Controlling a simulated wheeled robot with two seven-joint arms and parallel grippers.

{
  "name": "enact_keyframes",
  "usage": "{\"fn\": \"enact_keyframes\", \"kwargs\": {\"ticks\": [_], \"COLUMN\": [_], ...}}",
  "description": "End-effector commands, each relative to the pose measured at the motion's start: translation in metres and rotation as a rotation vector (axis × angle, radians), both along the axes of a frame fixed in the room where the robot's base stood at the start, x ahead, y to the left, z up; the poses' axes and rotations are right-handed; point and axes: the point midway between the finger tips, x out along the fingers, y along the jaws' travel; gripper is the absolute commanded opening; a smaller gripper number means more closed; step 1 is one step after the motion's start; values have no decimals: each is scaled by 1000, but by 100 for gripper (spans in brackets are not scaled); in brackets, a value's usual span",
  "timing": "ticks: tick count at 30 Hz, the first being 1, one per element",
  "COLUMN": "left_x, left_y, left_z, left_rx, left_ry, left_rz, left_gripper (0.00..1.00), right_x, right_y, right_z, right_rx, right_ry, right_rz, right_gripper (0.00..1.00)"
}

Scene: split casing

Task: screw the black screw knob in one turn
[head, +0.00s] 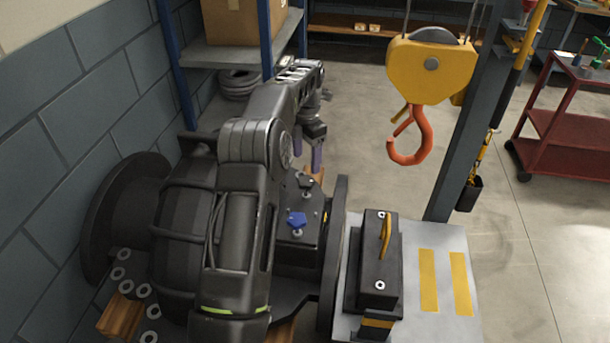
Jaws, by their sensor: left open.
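The black screw knob (306,182) appears as a small dark star-shaped head on the casing's top plate, behind a blue knob (297,219). The split casing (182,222) is a large dark ribbed drum with round flanges, lying against the left wall side. My left arm crosses over it from the bottom. My left gripper (308,153) points down with its purple fingers apart, above and beyond the black knob, and nothing shows between them. My arm hides part of the casing. My right gripper is not in view.
A black box with a yellow handle (385,236) stands on a grey plate (425,245) to the right. An orange hook (411,140) hangs from a yellow block (431,70). Loose washers (123,254) lie at lower left. A blue-framed shelf (215,54) stands behind.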

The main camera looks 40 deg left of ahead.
Motion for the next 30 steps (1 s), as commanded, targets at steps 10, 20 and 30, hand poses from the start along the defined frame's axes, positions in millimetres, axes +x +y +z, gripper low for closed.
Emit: {"fn": "enact_keyframes", "kwargs": {"ticks": [10,20,30], "left_x": [-1,0,0], "left_y": [0,0,0], "left_z": [-39,-76,-77], "left_rx": [-2,-1,0], "left_ry": [4,0,0], "left_rz": [1,1,1], "left_gripper": [66,66,60], "right_x": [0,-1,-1], "right_y": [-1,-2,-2], "right_z": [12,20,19], "right_rx": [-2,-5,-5], "right_ry": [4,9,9], "right_rz": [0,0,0], "right_gripper": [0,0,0]}}
